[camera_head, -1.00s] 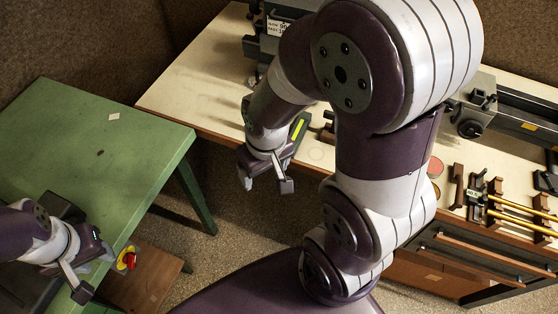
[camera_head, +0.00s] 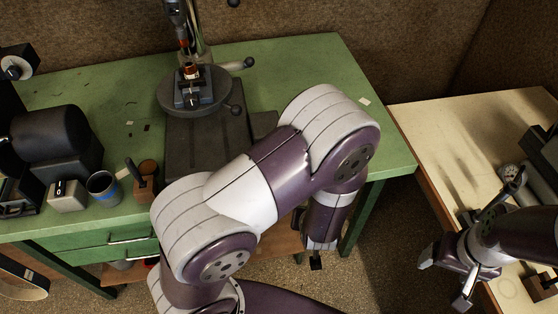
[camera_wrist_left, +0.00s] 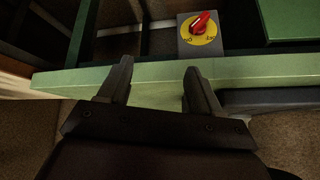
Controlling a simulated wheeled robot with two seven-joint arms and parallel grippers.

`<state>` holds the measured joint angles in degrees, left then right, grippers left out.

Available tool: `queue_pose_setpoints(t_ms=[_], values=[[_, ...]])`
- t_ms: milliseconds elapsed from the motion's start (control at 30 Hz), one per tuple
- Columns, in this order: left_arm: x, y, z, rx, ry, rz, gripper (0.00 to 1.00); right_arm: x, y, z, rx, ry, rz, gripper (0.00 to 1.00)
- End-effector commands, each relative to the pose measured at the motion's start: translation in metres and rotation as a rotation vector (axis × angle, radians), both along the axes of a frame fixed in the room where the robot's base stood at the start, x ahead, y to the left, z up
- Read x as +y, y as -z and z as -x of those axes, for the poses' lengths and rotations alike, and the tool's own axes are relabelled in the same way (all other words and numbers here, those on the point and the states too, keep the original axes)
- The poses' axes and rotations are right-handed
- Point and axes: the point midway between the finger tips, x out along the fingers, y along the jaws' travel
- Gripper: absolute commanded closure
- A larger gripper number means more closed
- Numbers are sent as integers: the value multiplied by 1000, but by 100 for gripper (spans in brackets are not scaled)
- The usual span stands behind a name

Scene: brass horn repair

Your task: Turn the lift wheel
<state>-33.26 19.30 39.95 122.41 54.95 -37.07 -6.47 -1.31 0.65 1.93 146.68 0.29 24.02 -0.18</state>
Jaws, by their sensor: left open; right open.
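On the green bench (camera_head: 330,75) stands a pillar machine with a round table (camera_head: 178,104) and ball-ended handles (camera_head: 236,110). I cannot tell which part is the lift wheel. My left gripper (camera_head: 316,262) is mostly hidden behind my own arm, at the bench's right front. In the left wrist view my left gripper (camera_wrist_left: 158,78) is open and empty at the green edge. A red knob (camera_wrist_left: 201,24) on a yellow dial lies just beyond its right finger, apart from it. My right gripper (camera_head: 445,275) is open and empty by the cream bench.
A dark machine (camera_head: 45,135), a grey cup (camera_head: 103,187) and a brown block (camera_head: 146,172) stand on the green bench's left. Drawers (camera_head: 100,240) are below. The cream bench (camera_head: 440,125) is at right, with a floor gap between. The green bench's right end is mostly clear.

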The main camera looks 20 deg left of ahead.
Motion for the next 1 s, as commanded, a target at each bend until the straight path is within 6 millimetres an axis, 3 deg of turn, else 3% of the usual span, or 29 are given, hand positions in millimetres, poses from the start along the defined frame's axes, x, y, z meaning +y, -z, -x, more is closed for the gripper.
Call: queue_pose_setpoints(t_ms=[100, 200, 300, 700, 1000], values=[[49, -29, -23, -260, -172, -207, 36, 0, -1, 0, -1, 0, 0, 20], [68, -60, -31, -393, -245, -313, 36, 0, -1, 0, -1, 0, 0, 20], [76, -70, -37, -437, -250, -358, 36, 0, -1, 0, -1, 0, 0, 20], [133, -37, -100, -435, -249, -359, 36, 0, -11, 0, -1, 0, 0, 20], [150, -25, -122, -436, -244, -357, 36, 0, -14, 0, -1, 0, 0, 20]])
